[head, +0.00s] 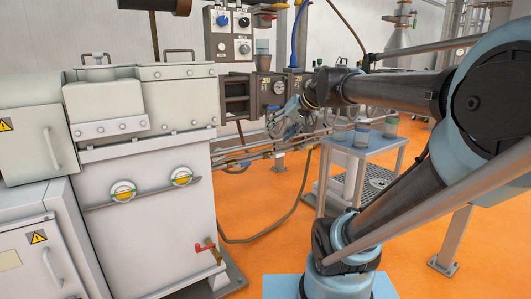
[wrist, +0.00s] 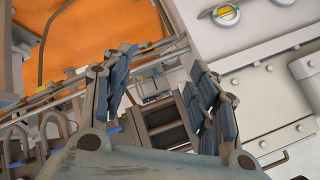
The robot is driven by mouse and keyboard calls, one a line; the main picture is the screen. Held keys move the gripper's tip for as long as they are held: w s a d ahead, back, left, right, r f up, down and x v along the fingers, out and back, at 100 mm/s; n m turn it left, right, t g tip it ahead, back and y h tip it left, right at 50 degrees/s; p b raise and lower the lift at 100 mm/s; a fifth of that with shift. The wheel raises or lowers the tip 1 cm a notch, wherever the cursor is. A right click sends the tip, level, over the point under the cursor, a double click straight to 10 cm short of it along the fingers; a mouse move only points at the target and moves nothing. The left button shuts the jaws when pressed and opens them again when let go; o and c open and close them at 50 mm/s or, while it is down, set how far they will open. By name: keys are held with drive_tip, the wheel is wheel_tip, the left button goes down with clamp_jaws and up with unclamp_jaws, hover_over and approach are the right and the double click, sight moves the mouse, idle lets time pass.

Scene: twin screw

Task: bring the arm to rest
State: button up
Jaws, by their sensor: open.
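My gripper (head: 284,122) is at the end of my raised arm, in the middle of the head view, in front of the piping and the dark machine parts. In the wrist view my gripper (wrist: 168,95) shows two jointed fingers with dark ribbed pads, spread apart. Nothing is held between them. Through the gap I see a dark ribbed machine part (wrist: 165,128). My arm reaches in from the right of the head view. I cannot tell how far the fingertips are from the machine behind them.
A large pale machine housing (head: 150,200) with a red-handled valve (head: 205,250) stands at the left. A control box (head: 228,35) hangs behind it. A small table (head: 362,148) with several jars stands beyond my arm.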

drive_tip(key=s+d+f+g+h, duration=0.1)
drive_tip(key=s+d+f+h, duration=0.1)
drive_tip(key=s+d+f, duration=0.2)
drive_tip(key=s+d+f+g+h, duration=0.1)
drive_tip(key=s+d+f+h, duration=0.1)
drive_tip(key=s+d+f, duration=0.3)
drive_tip(key=s+d+f+g+h, duration=0.2)
drive_tip(key=s+d+f, duration=0.3)
drive_tip(key=s+f, duration=0.4)
wheel_tip(320, 180, down, 6)
drive_tip(key=shift+r+m+h, duration=0.2)
drive_tip(key=shift+m+h, duration=0.1)
drive_tip(key=shift+m, duration=0.1)
